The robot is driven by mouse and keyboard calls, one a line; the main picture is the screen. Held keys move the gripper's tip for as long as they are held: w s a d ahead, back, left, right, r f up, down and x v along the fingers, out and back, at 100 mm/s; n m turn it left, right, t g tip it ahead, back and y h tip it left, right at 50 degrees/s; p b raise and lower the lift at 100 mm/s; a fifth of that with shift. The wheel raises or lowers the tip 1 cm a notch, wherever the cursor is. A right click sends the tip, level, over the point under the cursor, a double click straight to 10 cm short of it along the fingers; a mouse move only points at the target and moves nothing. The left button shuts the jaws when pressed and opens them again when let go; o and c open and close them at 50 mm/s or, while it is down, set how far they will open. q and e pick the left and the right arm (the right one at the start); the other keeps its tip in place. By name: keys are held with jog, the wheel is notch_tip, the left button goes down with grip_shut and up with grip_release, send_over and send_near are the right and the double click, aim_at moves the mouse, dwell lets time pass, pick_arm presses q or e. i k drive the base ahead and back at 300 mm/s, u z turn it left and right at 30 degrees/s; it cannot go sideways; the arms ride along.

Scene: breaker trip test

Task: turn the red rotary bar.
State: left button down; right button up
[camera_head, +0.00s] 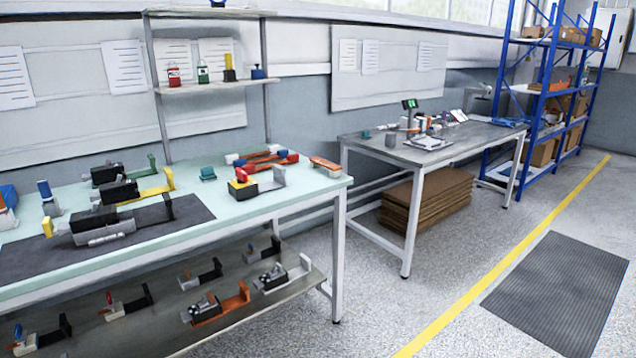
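No part is clearly recognisable as the red rotary bar from this distance. Neither of my grippers is in view.
A blue rack (503,85) is at the back right. The floor by the yellow line (500,258) is clear.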

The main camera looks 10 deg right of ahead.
aim_at(241, 176)
jog(key=z, duration=0.9)
jog(key=i, duration=1.95)
jog(key=u, duration=1.55)
jog(key=i, duration=1.2)
jog(key=u, duration=0.4)
